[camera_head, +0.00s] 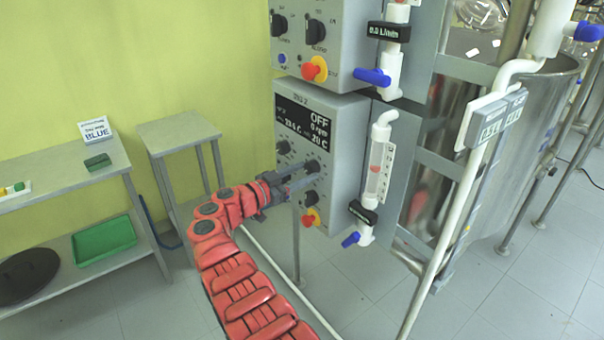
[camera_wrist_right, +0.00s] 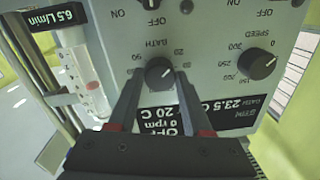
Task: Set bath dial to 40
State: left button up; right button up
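The bath dial (camera_wrist_right: 159,72) is a round black knob under an upside-down BATH label in the right wrist view. In the head view the dial (camera_head: 312,167) is on the front of the lower grey control box (camera_head: 345,115). My right gripper (camera_wrist_right: 160,84) is open, with its two fingers on either side of the dial. Whether they touch it is unclear. In the head view my right gripper (camera_head: 309,180) reaches the panel at the end of the red arm. The display (camera_head: 306,125) reads OFF, 0 rpm and 20 C. My left gripper is not visible.
The speed dial (camera_wrist_right: 258,64) is beside the bath dial. A red emergency knob (camera_head: 311,217) is lower on the box. A flow meter (camera_head: 378,170) with a blue valve is to the right. A small grey table (camera_head: 178,132) stands left of the box.

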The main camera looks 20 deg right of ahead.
grip_shut()
jog(key=m, duration=0.3)
jog(key=shift+f, duration=0.15)
jog(key=m+b, duration=0.2)
jog(key=shift+w+f+m, duration=0.1)
jog(key=shift+f+m, duration=0.05)
jog(key=shift+m, duration=0.25)
jog(key=m+b, duration=0.7)
jog(key=b, duration=0.1)
jog(key=shift+h, duration=0.3)
jog(key=shift+r+m+b, duration=0.2)
jog(key=shift+m+b, duration=1.15)
jog(key=shift+m, duration=0.05)
jog(key=shift+g, duration=0.4)
